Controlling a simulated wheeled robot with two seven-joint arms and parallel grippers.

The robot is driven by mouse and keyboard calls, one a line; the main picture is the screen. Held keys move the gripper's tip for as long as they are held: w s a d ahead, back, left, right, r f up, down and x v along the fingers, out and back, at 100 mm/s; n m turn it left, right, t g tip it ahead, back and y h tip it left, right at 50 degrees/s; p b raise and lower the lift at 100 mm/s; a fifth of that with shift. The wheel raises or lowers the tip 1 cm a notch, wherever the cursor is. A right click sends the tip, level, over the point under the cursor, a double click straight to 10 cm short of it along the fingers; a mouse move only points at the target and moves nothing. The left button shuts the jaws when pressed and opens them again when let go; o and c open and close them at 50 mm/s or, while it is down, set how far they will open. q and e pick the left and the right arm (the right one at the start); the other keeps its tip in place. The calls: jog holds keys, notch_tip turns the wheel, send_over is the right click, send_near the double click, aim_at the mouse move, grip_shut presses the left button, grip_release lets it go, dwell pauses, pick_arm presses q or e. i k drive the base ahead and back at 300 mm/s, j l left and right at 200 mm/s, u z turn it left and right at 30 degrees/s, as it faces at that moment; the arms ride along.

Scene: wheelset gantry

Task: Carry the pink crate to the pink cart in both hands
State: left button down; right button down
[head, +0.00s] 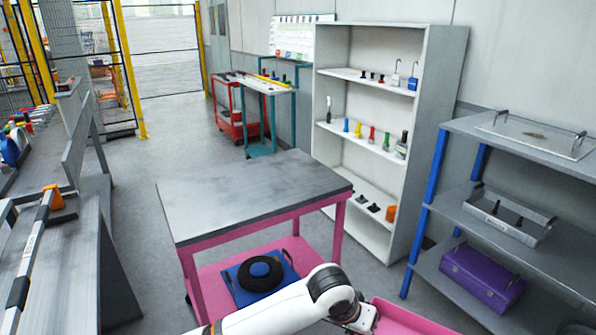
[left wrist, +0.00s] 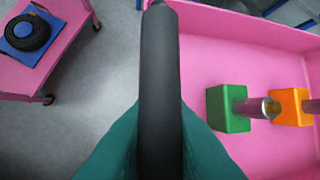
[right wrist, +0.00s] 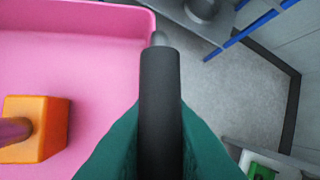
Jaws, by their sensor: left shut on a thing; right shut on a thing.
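The pink crate (head: 402,321) shows only at the bottom edge of the head view. In the left wrist view the crate (left wrist: 252,40) holds a green block (left wrist: 228,108) and an orange block (left wrist: 290,106), with round pegs. The pink cart (head: 262,229) stands ahead, with a bare grey top (head: 250,190). The right gripper is outside the head view.
The cart's lower shelf holds a blue board (head: 245,290) with a black ring (head: 260,273). A white shelf unit (head: 440,110) stands behind the cart. A grey rack (head: 530,220) with blue posts is at right, a grey workbench (head: 60,260) at left. Floor is clear left of the cart.

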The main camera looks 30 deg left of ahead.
aim_at(291, 176)
jog(key=i+l+u, duration=0.2)
jog(key=i, duration=1)
jog(key=i+j+u, duration=0.1)
jog(key=i+u, duration=0.3)
jog(key=i, duration=0.25)
jog(key=i+l+u, duration=0.15)
jog(key=i+u, duration=0.25)
jog(key=i, duration=0.25)
jog(key=i+u, duration=0.45)
jog(key=i+l+u, duration=0.15)
jog(key=i+u, duration=0.25)
jog(key=u, duration=0.35)
